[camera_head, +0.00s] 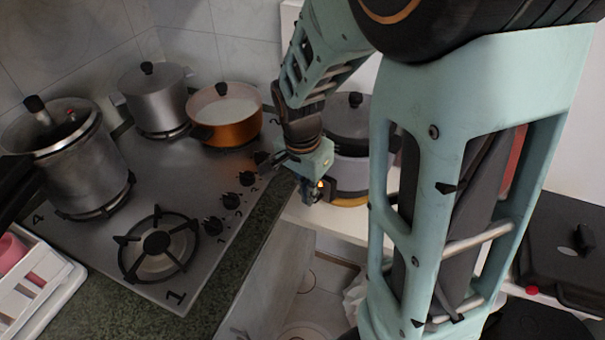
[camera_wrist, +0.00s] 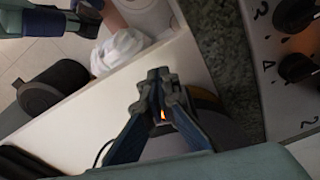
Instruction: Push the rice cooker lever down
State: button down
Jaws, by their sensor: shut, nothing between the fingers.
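The rice cooker (camera_head: 351,172) stands on a white surface beyond the stove counter, with a dark grey glass lid and black knob. My arm hides part of it. My gripper (camera_head: 309,196) is shut and empty, low at the cooker's left front side. In the wrist view my gripper's fingertips (camera_wrist: 158,74) are together, in front of the cooker's rounded body (camera_wrist: 228,128). A small orange light shows between the fingers. The lever itself is hidden by my fingers, and I cannot tell whether they touch it.
The stove (camera_head: 190,215) lies left, with a pressure cooker (camera_head: 68,160), a grey pot (camera_head: 153,98) and an orange pan (camera_head: 224,120). The dark stone counter edge (camera_head: 245,255) runs close beside my gripper. A black appliance (camera_head: 560,235) stands at right.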

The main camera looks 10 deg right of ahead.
jog(key=shift+s+a+f, duration=0.1)
jog(key=shift+f, duration=0.1)
jog(key=shift+s+a+f+b, duration=0.1)
jog(key=shift+a+f+b, duration=0.05)
jog(key=shift+f+b, duration=0.2)
jog(key=shift+r, duration=0.2)
jog(key=shift+w+d+r+p, duration=0.3)
jog(key=shift+w+d, duration=0.15)
jog(key=shift+d, duration=0.1)
jog(key=shift+r, duration=0.1)
